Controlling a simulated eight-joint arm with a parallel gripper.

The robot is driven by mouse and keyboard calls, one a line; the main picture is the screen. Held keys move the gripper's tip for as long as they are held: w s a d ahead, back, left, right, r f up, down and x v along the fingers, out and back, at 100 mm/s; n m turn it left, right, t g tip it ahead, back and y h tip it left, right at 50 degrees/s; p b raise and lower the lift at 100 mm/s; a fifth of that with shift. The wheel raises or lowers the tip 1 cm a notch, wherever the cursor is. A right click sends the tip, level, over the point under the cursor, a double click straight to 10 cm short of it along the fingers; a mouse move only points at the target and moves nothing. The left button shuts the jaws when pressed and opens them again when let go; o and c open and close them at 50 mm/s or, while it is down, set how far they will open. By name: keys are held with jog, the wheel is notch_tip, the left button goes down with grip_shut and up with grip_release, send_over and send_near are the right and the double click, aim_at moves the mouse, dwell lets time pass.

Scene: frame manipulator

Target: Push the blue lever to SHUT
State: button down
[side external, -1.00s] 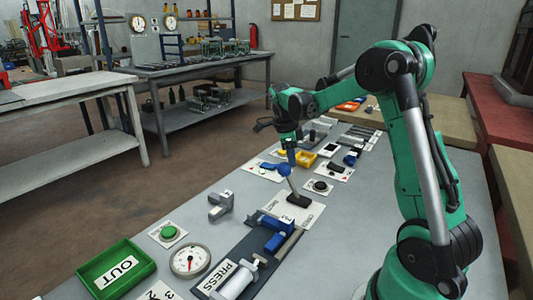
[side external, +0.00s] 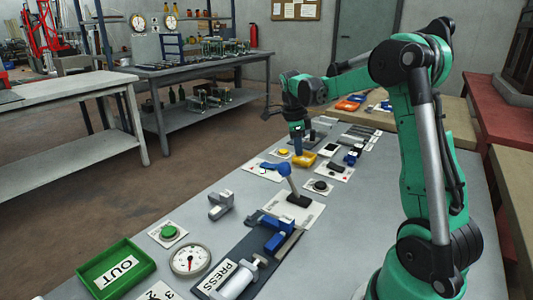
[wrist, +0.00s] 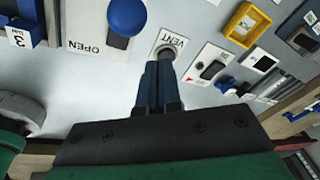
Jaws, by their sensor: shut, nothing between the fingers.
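The blue lever is a round blue knob (side external: 284,168) on a grey rod rising from a black base on a white plate (side external: 312,213). In the side view the rod leans up and to the left. In the wrist view the blue knob (wrist: 127,17) is at the top, above a plate reading OPEN (wrist: 82,45); no SHUT mark is readable. My gripper (side external: 298,153) is shut and empty, beyond the lever and apart from it. In the wrist view its fingers (wrist: 158,68) point toward a VENT plate (wrist: 172,42), right of the knob.
A yellow tray (side external: 304,160) lies beside my gripper in the side view. A black button (side external: 320,186) is right of the lever. A grey bracket (side external: 221,204), blue vise (side external: 278,232), gauge (side external: 190,260) and green OUT tray (side external: 117,268) stand nearer the camera.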

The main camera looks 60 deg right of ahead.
jog(key=w+r, duration=0.6)
jog(key=a+r+n+t, duration=0.2)
jog(key=a+n, duration=0.4)
jog(key=a, duration=0.1)
jog(key=s+a+f+n+t+y, duration=0.1)
jog(key=s+a+f+n+t, duration=0.2)
jog(key=s+a+n, duration=0.2)
jog(key=s+a+f+n+t+y, duration=0.1)
jog(key=s+a+f+n+t, duration=0.2)
jog(key=a+n, duration=0.9)
jog(key=shift+s+n, duration=1.35)
jog(key=shift+n, duration=1.75)
jog(key=shift+a, duration=0.1)
